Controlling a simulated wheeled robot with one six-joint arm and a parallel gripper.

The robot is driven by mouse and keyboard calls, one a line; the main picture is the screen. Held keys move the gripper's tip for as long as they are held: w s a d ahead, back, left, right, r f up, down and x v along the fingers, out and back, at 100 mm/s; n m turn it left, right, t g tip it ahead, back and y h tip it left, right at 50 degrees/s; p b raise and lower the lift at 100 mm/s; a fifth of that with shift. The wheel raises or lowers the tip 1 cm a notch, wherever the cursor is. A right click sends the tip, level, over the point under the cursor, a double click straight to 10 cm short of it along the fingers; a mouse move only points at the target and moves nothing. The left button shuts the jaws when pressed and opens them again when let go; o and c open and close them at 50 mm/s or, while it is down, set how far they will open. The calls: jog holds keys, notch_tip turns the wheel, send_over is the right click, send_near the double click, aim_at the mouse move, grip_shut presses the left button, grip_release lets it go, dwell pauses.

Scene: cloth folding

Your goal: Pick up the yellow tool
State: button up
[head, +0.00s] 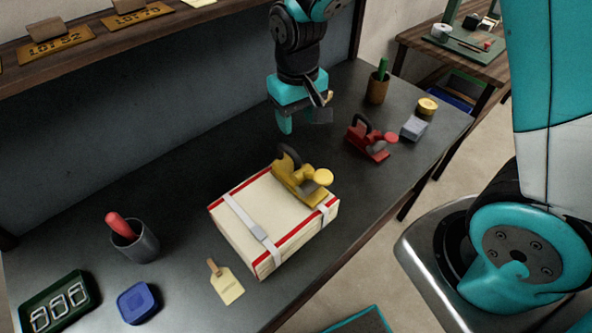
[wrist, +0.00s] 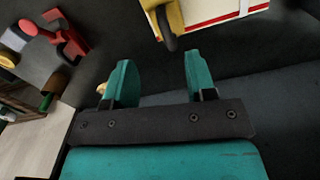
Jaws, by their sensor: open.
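The yellow tool (head: 300,178), with a dark curved handle and a round yellow knob, rests on top of a cream box (head: 250,214) with red edges and a pale strap. In the wrist view the yellow tool (wrist: 167,19) is partly cut off at the top edge, beyond the fingers. My gripper (head: 304,118) hangs above the table behind the box, apart from the tool. It also shows in the wrist view (wrist: 158,82), its teal fingers apart with nothing between them.
A red tool (head: 371,139) of similar shape stands right of my gripper. A grey block (head: 414,128), a yellow roll (head: 427,107) and a brown cup (head: 378,89) are near it. A grey cup (head: 136,243), blue item (head: 138,302), tag (head: 227,284) and green tray (head: 58,303) lie front left.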

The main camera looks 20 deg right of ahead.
aim_at(297, 159)
notch_tip(297, 159, down, 9)
jog(key=shift+r+p, duration=0.2)
jog(key=shift+p, duration=0.65)
jog(key=shift+s+a+f+p, duration=0.1)
jog(key=shift+f+p, duration=0.5)
jog(key=shift+f, duration=0.75)
jog(key=shift+s+f+p, duration=0.1)
jog(key=shift+f+p, duration=0.5)
jog(key=shift+f, duration=0.7)
grip_shut()
